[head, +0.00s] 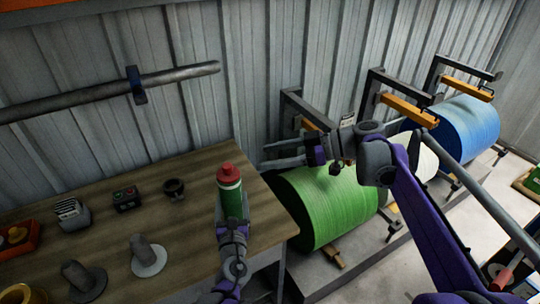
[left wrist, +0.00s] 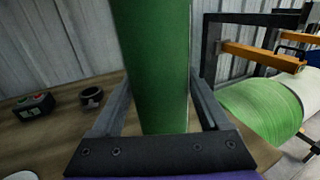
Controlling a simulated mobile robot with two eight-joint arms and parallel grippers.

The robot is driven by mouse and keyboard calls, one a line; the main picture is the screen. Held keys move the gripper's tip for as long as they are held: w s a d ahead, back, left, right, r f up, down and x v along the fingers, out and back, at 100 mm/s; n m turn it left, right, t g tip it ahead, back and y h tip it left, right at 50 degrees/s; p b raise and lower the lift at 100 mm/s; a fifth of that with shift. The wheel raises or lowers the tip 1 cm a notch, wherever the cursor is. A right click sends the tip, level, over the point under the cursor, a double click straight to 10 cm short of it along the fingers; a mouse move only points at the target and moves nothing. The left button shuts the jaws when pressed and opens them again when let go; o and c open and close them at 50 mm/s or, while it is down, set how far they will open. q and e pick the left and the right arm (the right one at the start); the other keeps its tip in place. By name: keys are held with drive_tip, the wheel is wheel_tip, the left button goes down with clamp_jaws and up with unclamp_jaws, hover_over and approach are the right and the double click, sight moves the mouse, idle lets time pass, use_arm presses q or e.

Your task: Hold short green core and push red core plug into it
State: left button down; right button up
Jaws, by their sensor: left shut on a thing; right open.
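The short green core (head: 232,203) stands roughly upright above the right part of the table. My left gripper (head: 232,226) is shut on it, with one finger on each side in the left wrist view, where the core (left wrist: 155,70) runs out of the top of the picture. The red core plug (head: 228,173) sits at the core's upper end, above a pale band; how deep it is in the core I cannot tell. My right gripper (head: 268,156) is open and empty, to the right of the plug and apart from it, its fingers pointing left.
The wooden table (head: 200,210) holds a dark ring (head: 174,188), a button box (head: 126,199), a card holder (head: 72,213) and grey spindles on round bases (head: 147,257). A large green roll (head: 325,205) and a blue roll (head: 460,128) stand to the right. A corrugated wall is behind.

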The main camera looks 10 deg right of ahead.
use_arm(q)
unclamp_jaws()
